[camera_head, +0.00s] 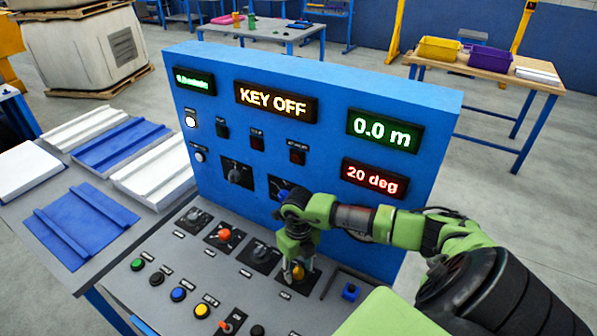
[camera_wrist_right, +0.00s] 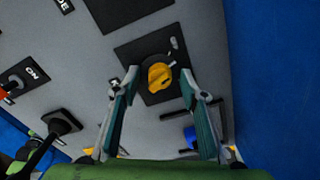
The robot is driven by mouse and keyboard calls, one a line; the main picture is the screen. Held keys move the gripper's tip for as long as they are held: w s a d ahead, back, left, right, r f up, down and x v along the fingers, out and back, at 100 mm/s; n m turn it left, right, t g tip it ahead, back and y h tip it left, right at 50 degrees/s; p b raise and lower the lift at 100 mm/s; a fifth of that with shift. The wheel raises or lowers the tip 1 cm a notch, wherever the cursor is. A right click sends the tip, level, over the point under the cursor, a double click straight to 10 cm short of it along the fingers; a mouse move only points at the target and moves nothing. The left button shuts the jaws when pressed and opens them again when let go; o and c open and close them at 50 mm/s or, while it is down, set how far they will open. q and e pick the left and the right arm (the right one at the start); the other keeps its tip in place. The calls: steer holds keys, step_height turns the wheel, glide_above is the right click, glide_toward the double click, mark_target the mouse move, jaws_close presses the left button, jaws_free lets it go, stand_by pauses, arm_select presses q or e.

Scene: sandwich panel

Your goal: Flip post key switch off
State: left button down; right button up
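A yellow rotary knob (camera_head: 298,272) on a black square plate sits on the grey desk of the blue control panel (camera_head: 330,95). It also shows in the right wrist view (camera_wrist_right: 159,76). Its label is too small to read. My right gripper (camera_head: 293,262) points down at this knob. In the wrist view its two fingers are spread, one on each side of the knob, with gaps to it. The display (camera_head: 276,102) reads KEY OFF. My left gripper is not in view.
Other knobs stand on the desk, including an orange-topped one (camera_head: 225,235) and a black one (camera_head: 262,254). Coloured push buttons (camera_head: 178,294) line the front. A blue button (camera_head: 351,291) is right of the gripper. The upright panel rises close behind it.

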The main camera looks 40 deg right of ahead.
steer(key=c, duration=1.1)
steer(key=n+b, duration=0.4)
steer(key=shift+f+b, duration=0.3)
steer(key=shift+b, duration=0.05)
steer(key=shift+r+n+b, duration=0.1)
steer(key=shift+n+b, duration=0.2)
steer(key=shift+n, duration=0.1)
steer(key=shift+r, duration=0.15)
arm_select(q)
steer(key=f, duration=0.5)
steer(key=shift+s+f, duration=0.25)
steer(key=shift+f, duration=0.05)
arm_select(e)
steer(key=o, duration=1.1)
